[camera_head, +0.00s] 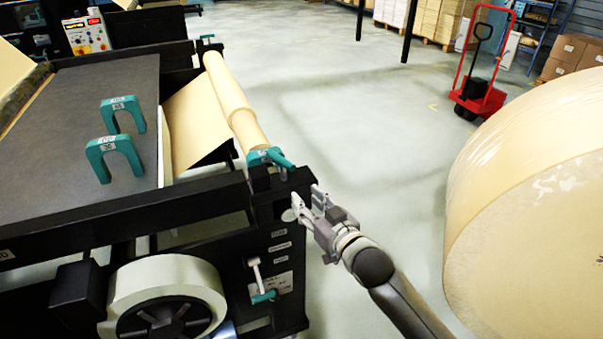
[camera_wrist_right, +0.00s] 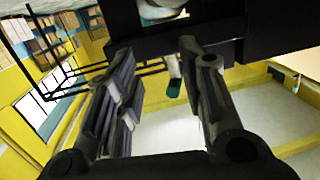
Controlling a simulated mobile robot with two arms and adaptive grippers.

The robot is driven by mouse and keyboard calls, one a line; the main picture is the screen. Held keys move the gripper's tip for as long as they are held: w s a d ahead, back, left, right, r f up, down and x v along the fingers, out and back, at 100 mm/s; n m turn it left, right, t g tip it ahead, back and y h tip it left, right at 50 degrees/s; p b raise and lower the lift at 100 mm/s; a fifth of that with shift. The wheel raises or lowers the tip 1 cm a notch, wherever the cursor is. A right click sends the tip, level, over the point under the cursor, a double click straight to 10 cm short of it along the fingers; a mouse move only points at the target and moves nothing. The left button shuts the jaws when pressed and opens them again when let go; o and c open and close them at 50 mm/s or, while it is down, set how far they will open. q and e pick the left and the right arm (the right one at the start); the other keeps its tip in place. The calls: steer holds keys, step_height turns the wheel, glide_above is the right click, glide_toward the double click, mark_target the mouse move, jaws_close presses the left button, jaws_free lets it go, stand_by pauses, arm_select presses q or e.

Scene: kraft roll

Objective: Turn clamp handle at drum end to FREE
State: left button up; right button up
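A teal clamp handle (camera_head: 270,157) sits at the near end of the long cream roller (camera_head: 235,105), on top of the black frame. A second lever (camera_head: 256,275), pale with a teal piece at its foot, is on the frame's end panel below; its label is too small to read. My right gripper (camera_head: 306,203) is beside the frame's corner, right of and below the clamp handle, with its fingers apart and nothing seen between them. The right wrist view shows the open fingers (camera_wrist_right: 158,62) and a pale and teal part (camera_wrist_right: 174,80) beyond them. My left gripper is out of view.
Two teal arches (camera_head: 115,158) stand on the dark table (camera_head: 75,100). A white reel (camera_head: 165,280) is at lower left. A huge cream roll (camera_head: 540,200) stands at right, with a red pallet truck (camera_head: 480,95) behind. Open floor lies between frame and roll.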

steer(key=y, duration=0.1)
glide_toward(285, 168)
steer(key=w+f, duration=0.1)
steer(key=f, duration=0.1)
steer(key=shift+t, duration=0.3)
steer(key=x, duration=1.1)
steer(key=shift+r, duration=0.35)
